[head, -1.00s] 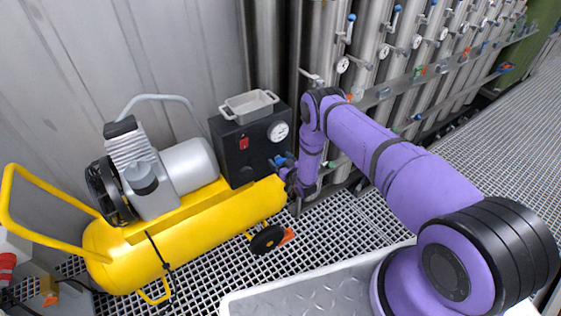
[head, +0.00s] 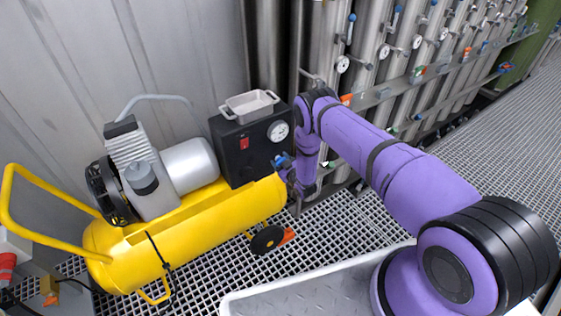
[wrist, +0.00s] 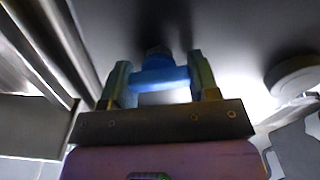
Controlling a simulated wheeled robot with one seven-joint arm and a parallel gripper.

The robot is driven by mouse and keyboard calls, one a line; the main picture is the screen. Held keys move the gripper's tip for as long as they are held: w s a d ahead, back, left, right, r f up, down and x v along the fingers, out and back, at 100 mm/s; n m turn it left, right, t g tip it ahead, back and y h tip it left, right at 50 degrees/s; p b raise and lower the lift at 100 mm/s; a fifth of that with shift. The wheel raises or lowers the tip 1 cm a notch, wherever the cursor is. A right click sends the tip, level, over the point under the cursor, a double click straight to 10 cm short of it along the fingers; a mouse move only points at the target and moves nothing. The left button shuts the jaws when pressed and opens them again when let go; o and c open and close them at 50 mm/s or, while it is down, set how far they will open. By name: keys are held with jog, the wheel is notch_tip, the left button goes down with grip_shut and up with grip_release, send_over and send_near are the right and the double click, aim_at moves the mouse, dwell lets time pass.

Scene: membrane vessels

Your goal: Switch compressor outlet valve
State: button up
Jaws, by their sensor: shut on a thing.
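The compressor (head: 190,235) stands at the left in the head view, with a yellow tank and a grey motor. A black box (head: 235,155) with a red switch and a round gauge stands at its right end. The blue outlet valve handle (head: 279,161) sits low on the box's right side; it also shows up close in the wrist view (wrist: 160,76). My gripper (wrist: 162,78) is shut on the blue handle, one finger on each side. In the head view my gripper (head: 287,173) is small and partly hidden by my wrist.
A grey tray (head: 248,112) sits on the black box. Steel vessels (head: 370,45) with valves and gauges line the back wall right of the box. A black wheel (head: 267,240) is under the tank. Open grating floor (head: 340,215) lies in front.

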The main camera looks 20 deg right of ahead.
jog(key=n, duration=0.6)
jog(key=shift+s+a+f+n, duration=0.1)
jog(key=shift+a+n, duration=0.05)
jog(key=shift+n, duration=0.15)
jog(key=n, duration=0.6)
jog(key=shift+f, duration=0.15)
jog(key=o, duration=0.9)
jog(key=v, duration=1)
jog(key=shift+s, duration=0.4)
